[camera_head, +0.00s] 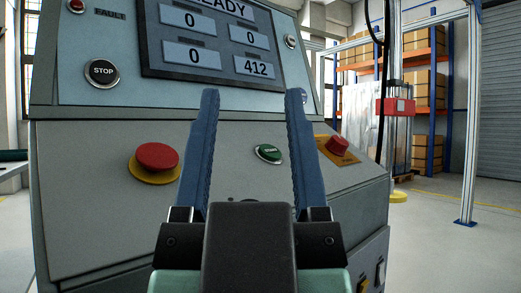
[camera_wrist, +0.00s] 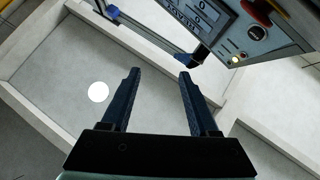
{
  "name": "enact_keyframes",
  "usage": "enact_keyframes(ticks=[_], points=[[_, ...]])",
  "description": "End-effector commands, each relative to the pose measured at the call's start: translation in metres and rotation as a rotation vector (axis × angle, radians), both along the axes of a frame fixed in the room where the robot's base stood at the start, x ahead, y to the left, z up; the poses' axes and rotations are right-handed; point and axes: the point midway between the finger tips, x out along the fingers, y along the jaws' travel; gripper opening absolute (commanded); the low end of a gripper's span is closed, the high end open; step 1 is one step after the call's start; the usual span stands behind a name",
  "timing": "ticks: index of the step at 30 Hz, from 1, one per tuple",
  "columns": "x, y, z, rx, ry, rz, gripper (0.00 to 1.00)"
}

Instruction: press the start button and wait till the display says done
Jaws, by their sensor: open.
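The control console shows a green button (camera_head: 268,153) on its sloped lower face, with lettering too small to read; it appears between my fingers in the head view. The display (camera_head: 207,45) above reads "READY", partly cut off at the top, with values 0, 0, 0 and 412. My gripper (camera_head: 252,95) is open and empty, its two blue fingers pointing toward the console. In the wrist view my gripper (camera_wrist: 159,74) hangs over pale floor, with part of the display (camera_wrist: 198,14) at the upper right. The green button is not clearly visible there.
A red mushroom button (camera_head: 157,157) sits left of the green button, and another red knob (camera_head: 337,146) on a yellow plate sits right. A black STOP button (camera_head: 102,73) is at upper left. A metal frame (camera_head: 470,120) and shelves (camera_head: 425,90) stand behind at right.

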Motion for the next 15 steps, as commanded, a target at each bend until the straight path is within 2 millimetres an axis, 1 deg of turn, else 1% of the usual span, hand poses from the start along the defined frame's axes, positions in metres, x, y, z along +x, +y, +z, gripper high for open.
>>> enact_keyframes(ticks=[1,2,3,5,9,10,15], points=[[0.0,0.0,0.0,0.0,0.0,0.0,0.5],[0.0,0.0,0.0,0.0,0.0,0.0,0.45],[0.0,0.0,0.0,0.0,0.0,0.0,0.37],[0.0,0.0,0.0,0.0,0.0,0.0,0.27],[0.0,0.0,0.0,0.0,0.0,0.0,0.01],[0.0,0.0,0.0,0.0,0.0,0.0,0.0],[0.0,0.0,0.0,0.0,0.0,0.0,0.0]])
